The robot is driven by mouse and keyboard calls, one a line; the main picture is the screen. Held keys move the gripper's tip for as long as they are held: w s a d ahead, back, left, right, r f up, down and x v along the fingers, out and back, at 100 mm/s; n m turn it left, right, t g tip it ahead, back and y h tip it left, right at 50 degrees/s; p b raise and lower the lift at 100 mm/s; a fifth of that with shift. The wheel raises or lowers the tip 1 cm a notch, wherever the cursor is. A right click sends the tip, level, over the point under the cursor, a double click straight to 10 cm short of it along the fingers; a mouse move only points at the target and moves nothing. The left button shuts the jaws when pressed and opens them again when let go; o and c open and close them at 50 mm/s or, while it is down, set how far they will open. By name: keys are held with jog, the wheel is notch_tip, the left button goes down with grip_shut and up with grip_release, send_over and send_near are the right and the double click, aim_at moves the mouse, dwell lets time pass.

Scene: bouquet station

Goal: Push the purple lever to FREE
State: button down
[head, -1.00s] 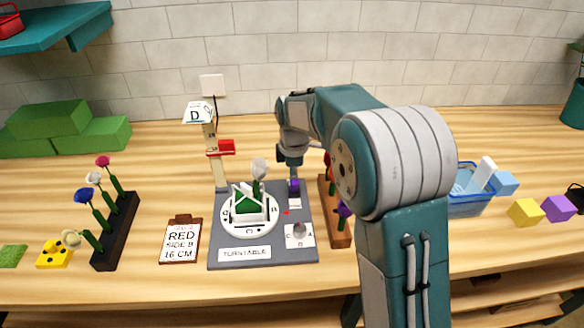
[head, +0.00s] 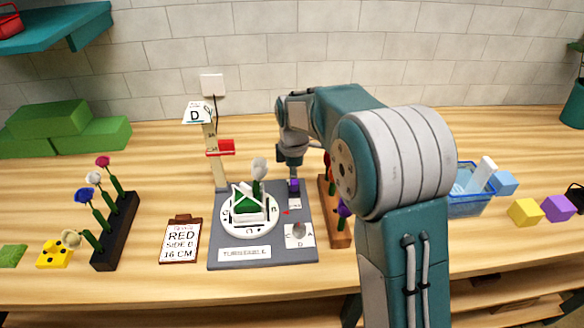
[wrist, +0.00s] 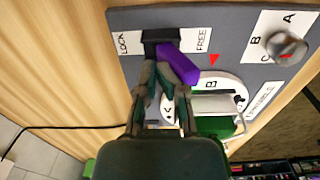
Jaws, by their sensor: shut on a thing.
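The purple lever (wrist: 178,65) stands out from a black slot block (wrist: 160,38) between the LOCK label (wrist: 124,43) and the FREE label (wrist: 202,40). In the wrist view it slants toward the FREE side. My gripper (wrist: 160,78) is at the lever with its fingers shut on it; the exact contact is partly hidden. In the head view the lever (head: 294,185) shows just below my gripper (head: 290,168), at the right of the grey turntable board (head: 225,254). The white turntable (head: 237,231) carries a green and white holder with a pale flower.
A grey knob (wrist: 286,48) with letters sits on the board. A wooden flower rack (head: 339,230) stands close right of the board. A post with a D sign (head: 199,114) rises behind it. The clipboard (head: 180,240) lies left, with bare tabletop around it.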

jog(key=shift+s, duration=0.2)
jog(key=shift+w+r, duration=0.2)
jog(key=shift+r, duration=0.1)
jog(key=shift+w+r, duration=0.1)
jog(key=shift+w, duration=0.05)
jog(key=shift+r, duration=0.2)
notch_tip(320, 180, up, 6)
jog(key=shift+w+f, duration=0.1)
jog(key=shift+f, duration=0.05)
dwell(0.4)
